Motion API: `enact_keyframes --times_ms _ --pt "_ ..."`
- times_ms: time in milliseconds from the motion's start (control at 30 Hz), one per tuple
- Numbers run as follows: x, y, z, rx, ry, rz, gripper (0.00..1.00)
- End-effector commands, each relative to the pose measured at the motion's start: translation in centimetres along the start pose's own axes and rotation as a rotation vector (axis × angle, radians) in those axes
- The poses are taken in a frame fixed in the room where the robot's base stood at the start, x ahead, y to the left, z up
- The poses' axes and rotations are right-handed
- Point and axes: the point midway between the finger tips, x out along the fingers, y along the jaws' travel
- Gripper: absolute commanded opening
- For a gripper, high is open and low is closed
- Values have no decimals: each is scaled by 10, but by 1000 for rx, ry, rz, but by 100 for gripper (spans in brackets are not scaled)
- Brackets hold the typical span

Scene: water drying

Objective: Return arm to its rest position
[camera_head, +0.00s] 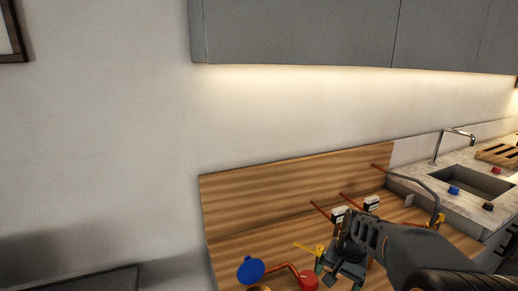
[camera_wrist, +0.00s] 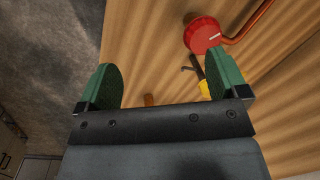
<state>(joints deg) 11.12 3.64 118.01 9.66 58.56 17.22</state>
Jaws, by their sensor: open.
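My gripper shows in the wrist view (camera_wrist: 165,85) with its two green finger pads spread wide apart and nothing between them. It hangs over the left edge of the wooden counter (camera_wrist: 135,40), with dark floor on the left. In the head view, my gripper (camera_head: 340,275) is at the lower right, in front of the wooden worktop and low in the picture. My arm reaches in from the bottom right corner. The fingertips are partly hidden there.
A red knob (camera_wrist: 203,34) on a copper pipe is close to the right finger, with a yellow-handled tool (camera_wrist: 204,88) below it. A blue round handle (camera_head: 250,269) is left of my gripper. A sink (camera_head: 470,182) is at right, under grey cabinets (camera_head: 300,32).

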Motion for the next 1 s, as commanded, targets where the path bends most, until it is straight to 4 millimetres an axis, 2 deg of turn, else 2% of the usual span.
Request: enact_keyframes --times_ms 33,200,400,533,700,1000 --pt "-6 4 18 -100 35 13 92" --pt "-18 17 69 -413 153 62 92" --pt "-28 26 109 -556 258 77 92" --pt "-36 25 122 -585 305 62 92" --pt "-46 21 125 -605 347 45 92" --pt "-47 20 126 -609 348 43 92"
